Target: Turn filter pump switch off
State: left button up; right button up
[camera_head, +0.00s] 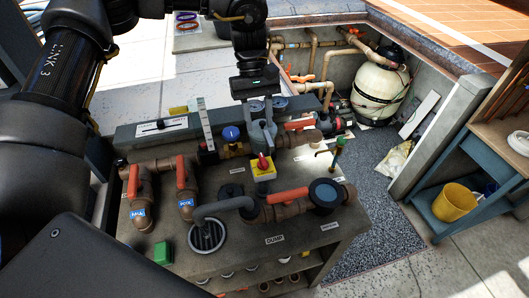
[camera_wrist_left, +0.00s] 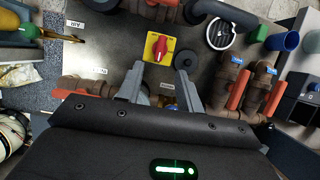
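The switch is a red rotary knob (camera_head: 264,161) on a square yellow plate (camera_head: 264,174), in the middle of the pipe bench. In the left wrist view the red knob (camera_wrist_left: 161,48) sits on its yellow plate (camera_wrist_left: 149,44), just past the fingertips and roughly centred between them. My left gripper (camera_head: 262,132) points down just behind the switch in the head view. In the left wrist view its two grey fingers (camera_wrist_left: 161,78) are spread apart with nothing between them. I see no contact with the knob. My right gripper is not in view.
Brown pipes with orange-handled valves (camera_head: 182,172) crowd the bench around the switch. A grey pipe (camera_head: 225,205) and a dark round cap (camera_head: 325,194) are in front. A green-topped upright valve (camera_head: 338,145) stands to the right. A cream filter tank (camera_head: 382,90) stands behind.

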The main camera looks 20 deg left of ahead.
aim_at(263, 159)
pick_arm(q)
jog(key=p+x, duration=0.2)
jog(key=x, duration=0.7)
jog(key=shift+s+a+p, duration=0.1)
jog(key=shift+p, duration=0.3)
jog(key=shift+f, duration=0.5)
jog(key=shift+s, duration=0.1)
jog(key=shift+c, duration=0.2)
grip_shut()
